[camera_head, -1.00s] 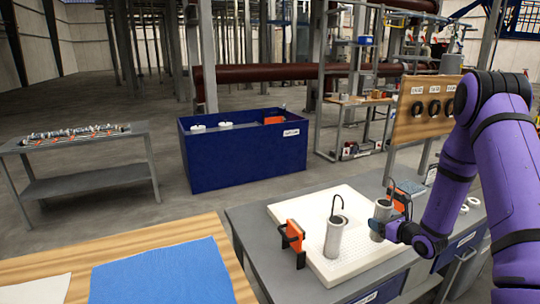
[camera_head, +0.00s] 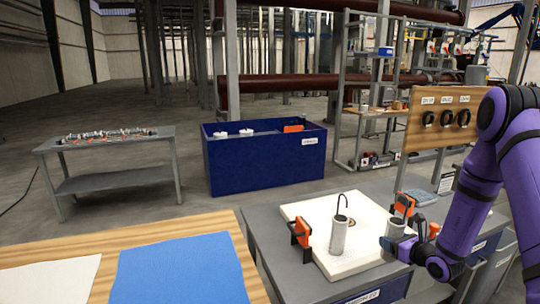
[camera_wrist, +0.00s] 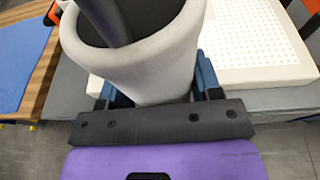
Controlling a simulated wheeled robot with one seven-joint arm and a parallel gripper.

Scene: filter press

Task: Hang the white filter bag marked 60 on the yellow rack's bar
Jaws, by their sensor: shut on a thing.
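My gripper (camera_head: 388,243) is shut on a whitish, cup-shaped filter bag (camera_head: 396,229), upright at the right of the white perforated tray (camera_head: 365,265). In the wrist view the bag (camera_wrist: 150,68) sits between the blue fingers (camera_wrist: 163,88), with a dark inside and a dark rod across its mouth. No mark 60 can be read on it. A second whitish bag (camera_head: 339,238) with a dark hook stands on the tray, apart from my gripper. I cannot make out a yellow rack or its bar.
Orange-and-black clamps (camera_head: 301,232) (camera_head: 404,204) stand by the tray. A wooden board (camera_head: 438,131) with dark rings rises behind. A blue bin (camera_head: 264,163), a grey table (camera_head: 112,160) and a wooden table with blue cloth (camera_head: 180,272) stand to the left. Open floor lies between them.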

